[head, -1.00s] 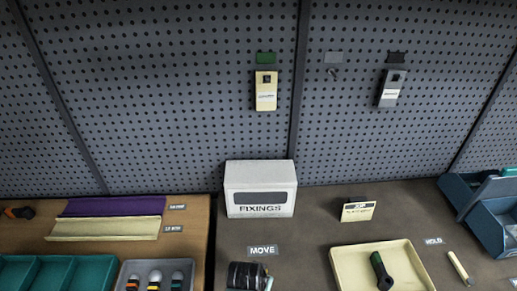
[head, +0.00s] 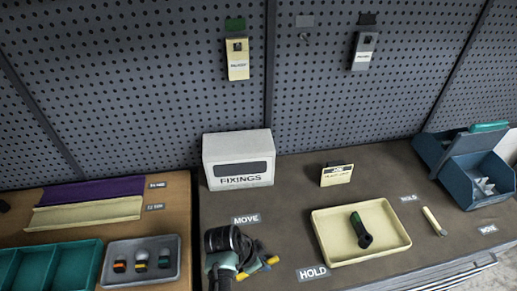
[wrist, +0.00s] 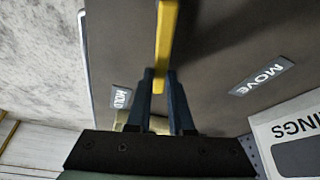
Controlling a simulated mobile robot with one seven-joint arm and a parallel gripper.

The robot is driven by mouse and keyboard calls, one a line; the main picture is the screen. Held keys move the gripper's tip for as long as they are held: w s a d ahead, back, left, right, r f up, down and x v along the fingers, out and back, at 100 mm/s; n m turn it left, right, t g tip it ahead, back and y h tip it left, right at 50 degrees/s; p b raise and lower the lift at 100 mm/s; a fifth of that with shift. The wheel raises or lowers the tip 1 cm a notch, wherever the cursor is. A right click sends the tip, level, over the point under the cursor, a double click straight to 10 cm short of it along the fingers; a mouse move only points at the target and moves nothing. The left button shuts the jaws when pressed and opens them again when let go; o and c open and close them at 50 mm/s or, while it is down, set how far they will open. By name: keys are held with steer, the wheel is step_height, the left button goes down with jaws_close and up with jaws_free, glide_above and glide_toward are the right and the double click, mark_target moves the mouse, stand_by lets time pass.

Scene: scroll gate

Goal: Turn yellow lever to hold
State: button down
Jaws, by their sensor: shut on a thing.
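The yellow lever (wrist: 165,40) runs up the middle of the wrist view, and its near part lies between my gripper's two blue fingers. My gripper (wrist: 160,76) is shut on it. In the head view my gripper (head: 257,266) is low left of centre, and a yellow end of the lever (head: 272,260) shows beside the fingers. The MOVE label (head: 246,219) lies behind it and the larger HOLD label (head: 313,272) to its right. The wrist view shows HOLD (wrist: 121,98) left of the lever and MOVE (wrist: 262,77) right. The lever's pivot is hidden.
A cream tray (head: 322,241) with a dark green-ended tool lies right of the lever. A white FIXINGS box (head: 238,169) stands behind. Blue bins (head: 462,182) are at the right. A teal tray (head: 50,266) and grey tray (head: 152,278) are left.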

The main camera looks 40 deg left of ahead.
steer(key=shift+s+d+m+g+h, duration=0.15)
steer(key=shift+s+d+m+h, duration=0.2)
steer(key=shift+m, duration=0.5)
steer(key=shift+s+d+m+g+h, duration=0.15)
steer(key=shift+d+m, duration=0.3)
steer(key=shift+m, duration=0.4)
steer(key=c, duration=0.8)
jaws_free()
steer(key=shift+d, duration=0.1)
steer(key=shift+s+r, duration=0.1)
steer(key=b+v, duration=0.2)
steer(key=v, duration=1)
steer(key=shift+r, duration=0.4)
